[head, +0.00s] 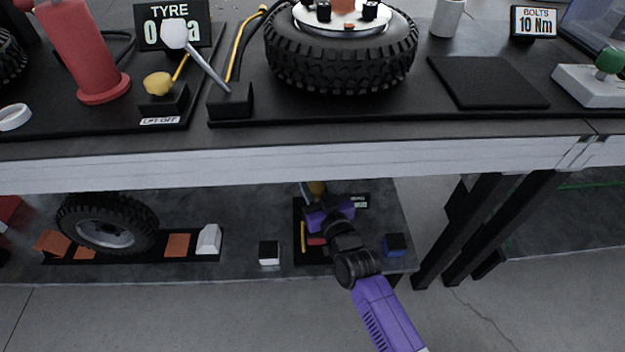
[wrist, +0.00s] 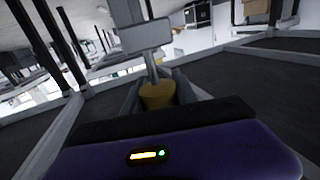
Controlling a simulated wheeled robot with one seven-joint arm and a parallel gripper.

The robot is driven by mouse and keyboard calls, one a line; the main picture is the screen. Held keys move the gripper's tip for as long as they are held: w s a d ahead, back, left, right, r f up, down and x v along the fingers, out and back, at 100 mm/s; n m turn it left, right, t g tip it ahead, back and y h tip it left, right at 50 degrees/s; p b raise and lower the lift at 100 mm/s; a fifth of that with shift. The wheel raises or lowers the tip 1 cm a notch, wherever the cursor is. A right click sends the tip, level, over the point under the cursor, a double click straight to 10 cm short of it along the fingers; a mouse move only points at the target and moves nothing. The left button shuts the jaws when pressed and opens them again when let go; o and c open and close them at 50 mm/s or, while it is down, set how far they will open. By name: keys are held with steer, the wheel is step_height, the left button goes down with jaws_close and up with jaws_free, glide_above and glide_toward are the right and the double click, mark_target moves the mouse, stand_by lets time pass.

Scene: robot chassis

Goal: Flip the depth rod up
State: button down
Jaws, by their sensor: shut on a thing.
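My gripper (head: 322,207) is at the lower shelf in the head view, at a small black panel near the shelf's right end. A yellow knob (head: 317,187) shows just beyond it, with a thin grey rod (head: 305,192) beside it. In the wrist view, my gripper (wrist: 158,82) has its two fingers closed around the sides of a yellow knob (wrist: 157,96). A grey rod (wrist: 152,68) runs from this knob to a grey block (wrist: 146,34). I take this to be the depth rod. My gripper hides much of its base in the head view.
The upper bench edge (head: 300,162) overhangs the lower shelf. A black block with a white base (head: 269,252) and a blue-black block (head: 396,245) stand on either side of my arm. A wheel (head: 107,224) stands further left. Bench legs (head: 487,228) stand to the right.

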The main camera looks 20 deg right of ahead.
mark_target(320, 195)
steer(key=shift+r, duration=0.2)
steer(key=c, duration=1)
jaws_free()
steer(key=shift+o, duration=0.2)
steer(key=shift+s, duration=0.1)
steer(key=shift+s+r+p, duration=0.1)
steer(key=shift+s+p, duration=0.55)
steer(key=shift+p, duration=0.05)
steer(key=shift+s+p, duration=1.6)
steer(key=shift+s, duration=1.6)
